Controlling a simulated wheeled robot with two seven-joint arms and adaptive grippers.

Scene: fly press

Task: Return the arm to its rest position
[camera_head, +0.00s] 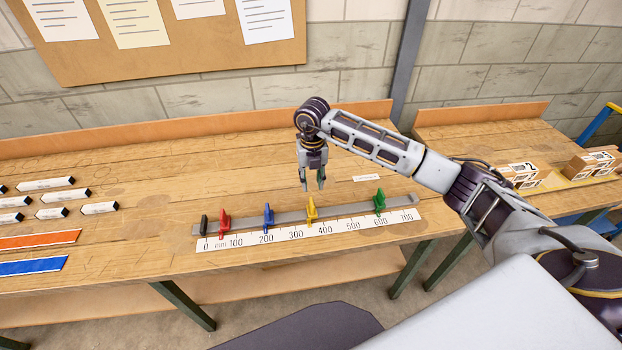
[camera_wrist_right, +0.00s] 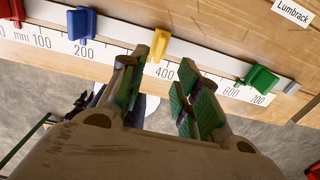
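My right arm reaches in from the right in the head view. Its gripper (camera_head: 312,182) hangs pointing down above the bench, just behind the slider rail near the yellow slider (camera_head: 312,210). In the right wrist view its green-padded fingers (camera_wrist_right: 163,85) are apart with nothing between them. The yellow slider (camera_wrist_right: 159,45) shows beyond the fingertips, apart from them as far as I can tell. My left arm and gripper are not in view.
The grey rail (camera_head: 345,211) also carries red (camera_head: 224,223), blue (camera_head: 268,216) and green (camera_head: 380,201) sliders above a millimetre scale (camera_head: 310,232). Label blocks and colored strips lie left. Boxes (camera_head: 520,172) stand on the right bench. A wall stands behind; the bench behind the rail is mostly clear.

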